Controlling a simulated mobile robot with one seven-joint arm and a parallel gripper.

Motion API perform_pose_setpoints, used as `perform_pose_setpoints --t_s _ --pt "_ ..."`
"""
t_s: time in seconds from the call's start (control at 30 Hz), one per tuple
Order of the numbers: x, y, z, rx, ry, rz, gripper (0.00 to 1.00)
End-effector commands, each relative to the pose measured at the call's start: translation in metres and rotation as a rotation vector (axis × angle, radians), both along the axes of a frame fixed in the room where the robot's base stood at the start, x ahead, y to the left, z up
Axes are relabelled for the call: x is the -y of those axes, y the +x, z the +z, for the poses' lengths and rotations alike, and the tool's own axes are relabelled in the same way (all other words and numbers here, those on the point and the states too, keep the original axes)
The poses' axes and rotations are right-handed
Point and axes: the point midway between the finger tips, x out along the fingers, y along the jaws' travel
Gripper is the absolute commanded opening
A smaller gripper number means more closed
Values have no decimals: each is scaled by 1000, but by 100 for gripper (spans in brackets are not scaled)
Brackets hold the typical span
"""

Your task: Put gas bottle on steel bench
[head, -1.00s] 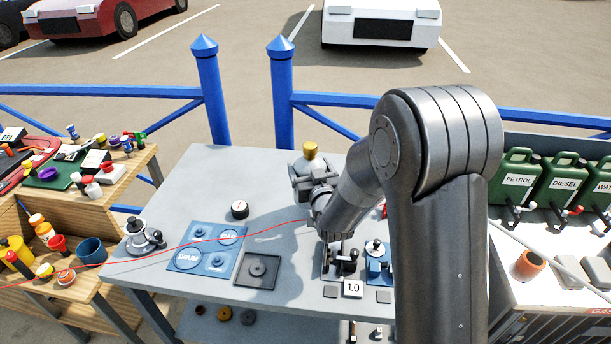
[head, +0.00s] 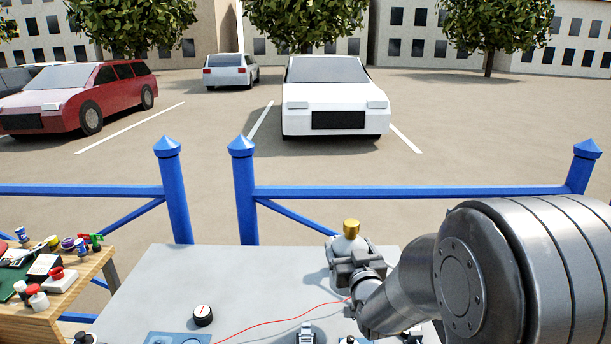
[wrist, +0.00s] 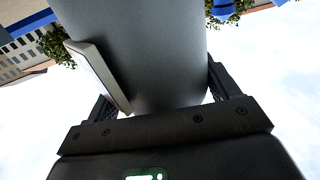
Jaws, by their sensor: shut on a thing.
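The gas bottle (head: 348,245) is grey with a brass-coloured top (head: 351,226), and it stands upright in my gripper (head: 352,262). The steel bench (head: 215,275) is a flat grey top in the lower middle of the head view. The bottle shows over the back right part of the bench top. My gripper hides its lower part, so I cannot tell whether it touches the bench. In the wrist view the bottle's grey body (wrist: 150,50) fills the space between the fingers, which are shut on it.
A round black-and-white gauge (head: 203,315) sits on the bench, and a red line (head: 280,322) crosses it. A wooden stand with small pots (head: 60,285) is at the left. A blue railing (head: 400,191) runs behind. The bench's back left is clear.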

Motion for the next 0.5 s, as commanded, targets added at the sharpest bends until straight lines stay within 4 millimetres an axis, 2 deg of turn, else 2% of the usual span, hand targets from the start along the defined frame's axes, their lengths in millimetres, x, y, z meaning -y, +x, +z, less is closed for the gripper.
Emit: perform_pose_setpoints --t_s 0.03,0.1,0.27,0.37,0.5 --pt "14 -4 6 6 1 -41 23" --pt "29 -10 7 2 4 -88 23" --pt "45 -16 9 0 6 -139 23" --pt "41 -14 8 0 5 -126 23" --pt "12 -3 3 1 1 -39 23"
